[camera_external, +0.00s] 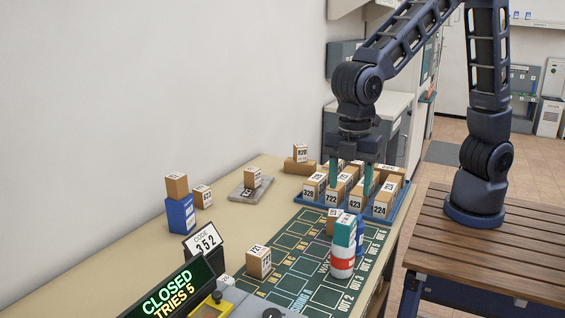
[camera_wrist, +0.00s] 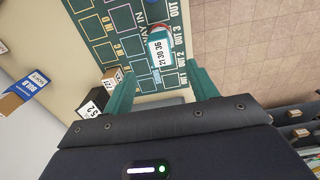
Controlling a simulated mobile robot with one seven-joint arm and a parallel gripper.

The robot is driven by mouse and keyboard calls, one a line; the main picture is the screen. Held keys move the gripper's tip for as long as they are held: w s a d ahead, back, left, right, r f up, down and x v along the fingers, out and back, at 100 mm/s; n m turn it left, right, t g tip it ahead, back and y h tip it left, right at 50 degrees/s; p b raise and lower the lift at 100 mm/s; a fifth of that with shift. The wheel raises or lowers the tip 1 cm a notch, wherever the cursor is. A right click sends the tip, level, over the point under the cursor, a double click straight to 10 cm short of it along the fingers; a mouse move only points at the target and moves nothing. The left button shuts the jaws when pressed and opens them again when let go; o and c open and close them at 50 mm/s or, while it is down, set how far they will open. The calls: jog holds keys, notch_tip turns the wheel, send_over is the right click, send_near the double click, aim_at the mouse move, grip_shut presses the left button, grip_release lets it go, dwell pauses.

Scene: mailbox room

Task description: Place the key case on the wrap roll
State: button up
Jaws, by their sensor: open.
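A teal box (camera_external: 345,230) with a white label stands on a white-and-red cylinder (camera_external: 342,265) on the dark green mat. I take the box to be the key case and the cylinder the wrap roll; the picture does not name them. In the wrist view the teal box's labelled top (camera_wrist: 160,52) covers most of the cylinder, leaving a red edge. My gripper (camera_external: 351,182) points down, open and empty, apart from the box and higher up. In the wrist view its teal fingers (camera_wrist: 162,86) stand wide apart, with the box beyond them.
Behind the box are a blue object (camera_external: 360,236) and a small carton. A blue tray (camera_external: 399,212) holds several numbered cartons. Another carton (camera_external: 258,262) is on the mat (camera_external: 318,254). A code sign (camera_external: 203,242) and a display (camera_external: 168,291) stand at the front. Empty mat squares surround them.

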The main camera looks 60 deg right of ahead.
jog(key=shift+r, duration=0.15)
jog(key=w+d+r+m+t, duration=0.1)
jog(key=w+d+r+m, duration=0.2)
jog(key=d, duration=0.6)
jog(key=w+d+r+m, duration=0.1)
jog(key=d+r+m, duration=0.25)
jog(key=d, duration=0.55)
jog(key=w+d+r+m+t, duration=0.15)
jog(key=d+r, duration=0.25)
jog(key=d, duration=0.5)
jog(key=s+d+m+t, duration=0.1)
jog(key=s+d+m, duration=0.4)
jog(key=d, duration=0.5)
jog(key=s+d+r+m+t, duration=0.1)
jog(key=s+d+m, duration=0.4)
jog(key=d, duration=0.6)
jog(key=shift+s+d, duration=0.3)
jog(key=shift+s, duration=0.35)
